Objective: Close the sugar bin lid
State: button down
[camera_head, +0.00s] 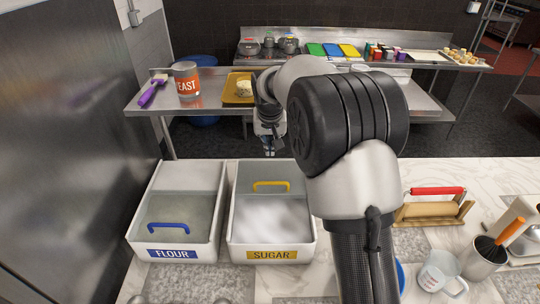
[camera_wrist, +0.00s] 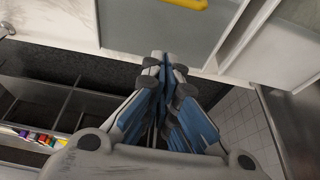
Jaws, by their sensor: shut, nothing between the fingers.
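The sugar bin (camera_head: 236,235) is a white box with a yellow SUGAR label on the counter in the head view. Its grey lid (camera_head: 262,170) with a yellow handle (camera_head: 270,184) lies over the back part, and white sugar (camera_head: 270,218) shows uncovered at the front. My gripper (camera_head: 269,150) is shut and empty, just beyond the bin's back edge, pointing down. In the wrist view the shut fingertips (camera_wrist: 162,56) are close to the bin's back rim (camera_wrist: 125,53); I cannot tell whether they touch. The lid and part of the yellow handle (camera_wrist: 185,3) show above them.
A flour bin (camera_head: 134,232) with a blue handle stands close on the left. At right are a rack with a red-handled rolling pin (camera_head: 438,191), a measuring cup (camera_head: 436,272) and a utensil pot (camera_head: 482,262). A steel table (camera_head: 215,97) stands across a gap behind the counter.

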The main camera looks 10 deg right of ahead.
jog(key=b, duration=0.2)
send_over(270, 176)
notch_tip(270, 176, down, 10)
jog(key=shift+s+f, duration=0.1)
jog(key=shift+f, duration=0.05)
jog(key=s, duration=0.3)
jog(key=shift+s+a, duration=0.15)
jog(key=shift+a, duration=0.2)
jog(key=shift+s+a+f, duration=0.1)
jog(key=shift+s, duration=0.15)
jog(key=shift+s, duration=0.1)
